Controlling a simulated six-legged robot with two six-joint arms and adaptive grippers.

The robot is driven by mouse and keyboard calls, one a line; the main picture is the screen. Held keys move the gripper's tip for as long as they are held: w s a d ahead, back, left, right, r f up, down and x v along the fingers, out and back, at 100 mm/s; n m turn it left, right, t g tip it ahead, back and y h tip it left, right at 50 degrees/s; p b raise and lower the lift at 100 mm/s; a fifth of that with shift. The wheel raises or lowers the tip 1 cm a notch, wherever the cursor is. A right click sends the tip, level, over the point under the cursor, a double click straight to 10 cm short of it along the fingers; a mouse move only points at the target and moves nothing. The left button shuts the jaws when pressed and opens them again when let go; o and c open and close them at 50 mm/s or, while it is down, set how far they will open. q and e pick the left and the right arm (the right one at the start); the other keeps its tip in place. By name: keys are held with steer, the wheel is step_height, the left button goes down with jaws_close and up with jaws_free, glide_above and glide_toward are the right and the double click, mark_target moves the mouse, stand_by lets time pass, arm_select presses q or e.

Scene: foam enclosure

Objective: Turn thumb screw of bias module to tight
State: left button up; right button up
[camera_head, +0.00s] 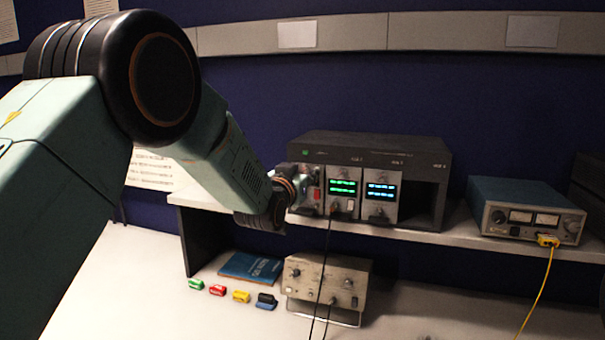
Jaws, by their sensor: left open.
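A dark rack (375,146) stands on the shelf with several slots. Its leftmost module (317,180) has a pale panel with red parts and is partly hidden by my arm. Beside it are a module with a green display (342,187) and one with a blue display (380,190). Labels are too small to read, so I cannot tell which is the bias module. Small knobs sit low on the panels; which is the thumb screw is unclear. My left gripper (301,190) is open, at the front of the leftmost module; whether it touches is unclear. My right gripper is not in view.
A teal meter box (525,211) with a yellow cable (538,290) stands on the shelf (440,236) at right. Below are a beige instrument (326,284), a blue book (251,267) and several small coloured items (240,296). A dark cable hangs from the rack.

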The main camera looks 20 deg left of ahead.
arm_select(q)
steer(key=s, duration=1.2)
steer(key=shift+a, duration=0.2)
steer(key=s+f+g, duration=0.3)
steer(key=s+f, duration=0.2)
steer(key=f, duration=0.6)
steer(key=s+f+g, duration=0.3)
steer(key=s+f, duration=0.3)
steer(key=f, duration=0.5)
steer(key=s+f+g, duration=0.3)
steer(key=s+f, duration=0.2)
steer(key=f, duration=0.6)
steer(key=s+f+n+g, duration=0.1)
steer(key=s+f+g, duration=0.45)
steer(key=s, duration=0.95)
steer(key=s+f+g, duration=0.4)
steer(key=s+f, duration=0.3)
steer(key=s, duration=0.7)
step_height(320, 180, down, 18)
steer(key=b, duration=1.8)
steer(key=shift+w+a+y+b, duration=0.2)
steer(key=shift+a+y+b, duration=0.1)
steer(key=shift+a+b, duration=0.1)
